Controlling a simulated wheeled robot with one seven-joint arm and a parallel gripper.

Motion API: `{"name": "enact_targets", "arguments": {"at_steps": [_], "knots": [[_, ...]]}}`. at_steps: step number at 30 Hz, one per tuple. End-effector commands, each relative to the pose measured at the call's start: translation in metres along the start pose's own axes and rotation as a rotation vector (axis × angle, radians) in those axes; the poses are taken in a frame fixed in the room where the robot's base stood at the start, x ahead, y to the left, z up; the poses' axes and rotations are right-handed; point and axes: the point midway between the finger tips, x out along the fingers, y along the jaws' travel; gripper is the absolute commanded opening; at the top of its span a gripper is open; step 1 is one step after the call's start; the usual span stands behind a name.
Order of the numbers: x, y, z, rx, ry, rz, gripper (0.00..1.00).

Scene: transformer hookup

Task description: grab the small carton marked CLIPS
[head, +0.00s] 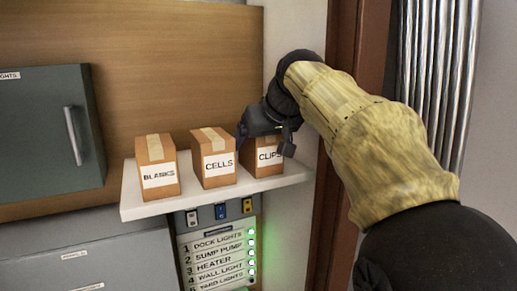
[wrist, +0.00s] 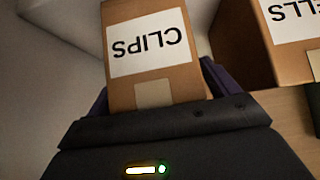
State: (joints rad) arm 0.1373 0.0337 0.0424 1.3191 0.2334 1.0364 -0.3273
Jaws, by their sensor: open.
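The small carton marked CLIPS (head: 263,157) stands at the right end of a white shelf, partly hidden behind my gripper (head: 266,140) in the head view. In the wrist view the CLIPS carton (wrist: 155,82) appears upside down, with its label and tape strip showing. My gripper (wrist: 155,92) is open, with one dark finger on each side of the carton. I cannot tell whether the fingers touch it.
The CELLS carton (head: 214,158) stands close to the left of CLIPS, and the BLANKS carton (head: 158,167) further left. The shelf (head: 200,195) has a switch panel (head: 218,250) below it. A door frame (head: 340,130) and vertical pipes (head: 437,70) are at the right.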

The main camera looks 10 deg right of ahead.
Motion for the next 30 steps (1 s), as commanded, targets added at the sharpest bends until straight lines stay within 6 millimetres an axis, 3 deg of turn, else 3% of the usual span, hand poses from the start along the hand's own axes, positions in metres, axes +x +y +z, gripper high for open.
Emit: {"name": "enact_targets", "arguments": {"at_steps": [4,12,30], "knots": [[0.0,-0.001,0.0,-0.002,0.0,-0.002,0.85],[0.0,-0.004,-0.001,-0.005,0.0,-0.005,0.35],[-0.011,-0.002,-0.013,-0.003,0.002,-0.002,0.36]]}}
